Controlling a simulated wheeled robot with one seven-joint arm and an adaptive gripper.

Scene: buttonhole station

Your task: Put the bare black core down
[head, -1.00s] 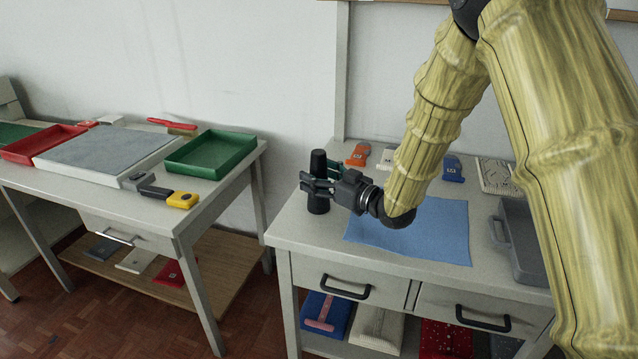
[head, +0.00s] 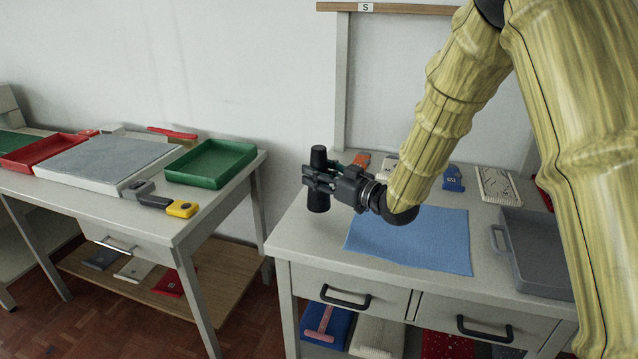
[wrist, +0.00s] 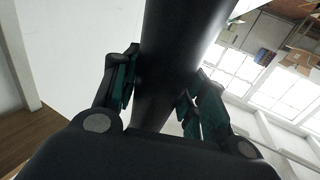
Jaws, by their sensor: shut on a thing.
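The bare black core (head: 318,200) is a dark upright cylinder at the left end of the right-hand table. My gripper (head: 316,179) is shut around its middle, with the core showing above and below the fingers. In the wrist view the core (wrist: 172,60) fills the centre between the two finger pads. I cannot tell whether its lower end touches the table top (head: 300,235).
A blue cloth (head: 420,240) lies right of the core, and a grey tray (head: 540,260) stands at the right. Small orange, white and blue items line the back. The left-hand table holds a green tray (head: 211,162) and a yellow-black tool (head: 180,208). Bare table surrounds the core's left and front.

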